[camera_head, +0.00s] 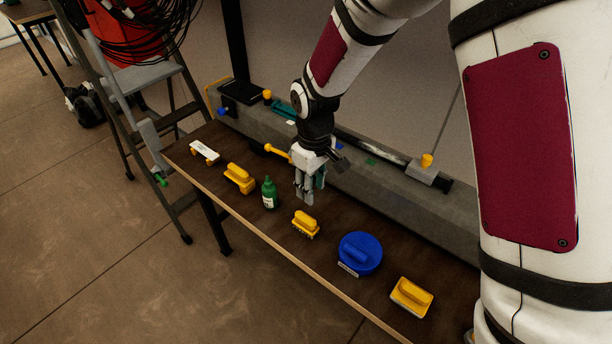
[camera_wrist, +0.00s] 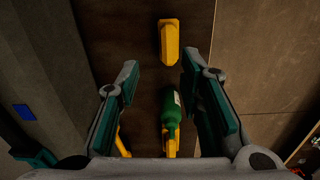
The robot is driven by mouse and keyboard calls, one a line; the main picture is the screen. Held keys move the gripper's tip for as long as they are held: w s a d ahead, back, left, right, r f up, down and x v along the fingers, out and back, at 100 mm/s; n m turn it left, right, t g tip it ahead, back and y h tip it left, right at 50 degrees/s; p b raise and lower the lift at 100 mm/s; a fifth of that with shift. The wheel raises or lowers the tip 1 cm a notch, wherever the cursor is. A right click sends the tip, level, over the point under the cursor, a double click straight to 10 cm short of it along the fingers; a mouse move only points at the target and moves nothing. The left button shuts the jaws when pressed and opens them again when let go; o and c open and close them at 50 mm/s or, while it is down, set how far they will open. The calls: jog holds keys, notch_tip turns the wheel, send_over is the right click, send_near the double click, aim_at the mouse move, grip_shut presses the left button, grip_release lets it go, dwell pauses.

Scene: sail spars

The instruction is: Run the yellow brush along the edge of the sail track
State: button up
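The yellow brush (camera_head: 305,222), a small block with a handle and what look like dark bristles, lies on the dark bench. A yellow handled block (camera_wrist: 169,42), likely this brush, is at the top of the wrist view, beyond the fingertips. My gripper (camera_head: 308,193) hangs above the bench just behind the brush, apart from it. In the wrist view my gripper (camera_wrist: 155,78) has its fingers spread with nothing gripped. A long grey spar (camera_head: 400,192) runs behind the bench. A dark strip (camera_head: 372,146) along it looks like the sail track; my arm hides part of it.
A green bottle (camera_head: 269,193) and another yellow handled block (camera_head: 239,178) stand left of the brush. A round blue pad (camera_head: 360,253) and a yellow-handled block (camera_head: 412,296) lie to its right. A yellow-handled tool (camera_head: 277,151) is near the spar. A stepladder (camera_head: 160,140) stands left.

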aim_at(306, 216)
jog(key=f, duration=0.1)
jog(key=a+f, duration=0.1)
jog(key=f, duration=0.1)
jog(key=shift+s+a+f+n, duration=0.1)
jog(key=shift+a+f+n, duration=0.2)
jog(key=shift+a, duration=0.05)
notch_tip(306, 216, down, 8)
jog(key=b, duration=0.3)
jog(key=shift+r, duration=0.15)
grip_shut()
jog(key=c, duration=0.7)
grip_release()
grip_shut()
jog(key=shift+r+p, duration=1)
jog(key=shift+r, duration=1.55)
jog(key=shift+o, duration=1.6)
grip_release()
grip_shut()
